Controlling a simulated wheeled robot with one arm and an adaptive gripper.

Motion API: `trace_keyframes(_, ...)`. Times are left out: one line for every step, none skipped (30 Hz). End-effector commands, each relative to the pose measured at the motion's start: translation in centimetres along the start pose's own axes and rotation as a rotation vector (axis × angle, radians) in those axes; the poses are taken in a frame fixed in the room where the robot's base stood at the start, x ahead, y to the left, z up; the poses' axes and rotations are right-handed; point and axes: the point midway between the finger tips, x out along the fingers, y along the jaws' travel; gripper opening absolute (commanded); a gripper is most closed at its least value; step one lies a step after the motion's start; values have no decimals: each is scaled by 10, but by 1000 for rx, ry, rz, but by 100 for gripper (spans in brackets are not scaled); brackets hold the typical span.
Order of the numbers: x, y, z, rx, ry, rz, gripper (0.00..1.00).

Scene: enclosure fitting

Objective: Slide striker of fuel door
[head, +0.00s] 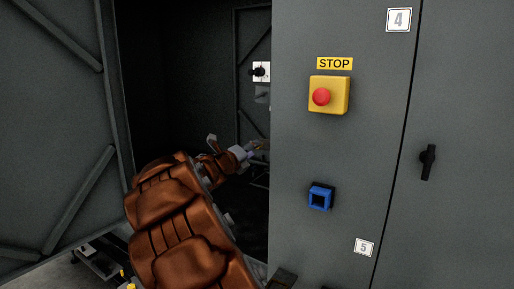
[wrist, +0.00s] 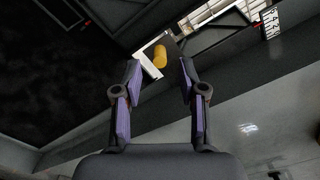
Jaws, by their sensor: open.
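My gripper (head: 254,149) reaches into the dark opening left of the grey cabinet front, small and partly blurred in the head view. In the wrist view my gripper (wrist: 156,72) is open, with its two purple-padded fingers spread apart and nothing held between them. A rounded yellow piece (wrist: 160,56) shows just beyond and between the fingertips, in front of a pale plate. It may be the striker, but I cannot tell for sure. Whether a fingertip touches it cannot be told. No part is clearly recognisable as the fuel door.
The grey front (head: 340,150) right of the opening carries a yellow stop box (head: 329,95) and a blue square fitting (head: 320,197). A black handle (head: 428,162) is further right. A braced grey panel (head: 55,130) stands left. A white switch plate (head: 261,72) is inside.

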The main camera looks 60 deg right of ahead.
Motion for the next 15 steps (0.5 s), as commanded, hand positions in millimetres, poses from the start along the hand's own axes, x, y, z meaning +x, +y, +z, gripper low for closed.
trace_keyframes(8,0,0,1,3,1,41)
trace_keyframes(12,0,0,1,2,1,41)
trace_keyframes(17,0,0,1,2,1,41)
trace_keyframes(20,0,0,2,2,1,41)
trace_keyframes(23,0,0,3,2,1,41)
trace_keyframes(27,0,0,3,1,1,41)
trace_keyframes(29,0,1,3,1,0,41)
trace_keyframes(31,0,1,3,0,0,41)
trace_keyframes(33,0,1,3,0,0,41)
trace_keyframes(34,0,0,3,0,0,41)
trace_keyframes(35,0,0,3,1,0,41)
trace_keyframes(36,0,0,3,1,0,41)
trace_keyframes(37,0,0,3,1,0,41)
trace_keyframes(37,0,0,3,1,0,41)
trace_keyframes(37,0,0,3,0,0,41)
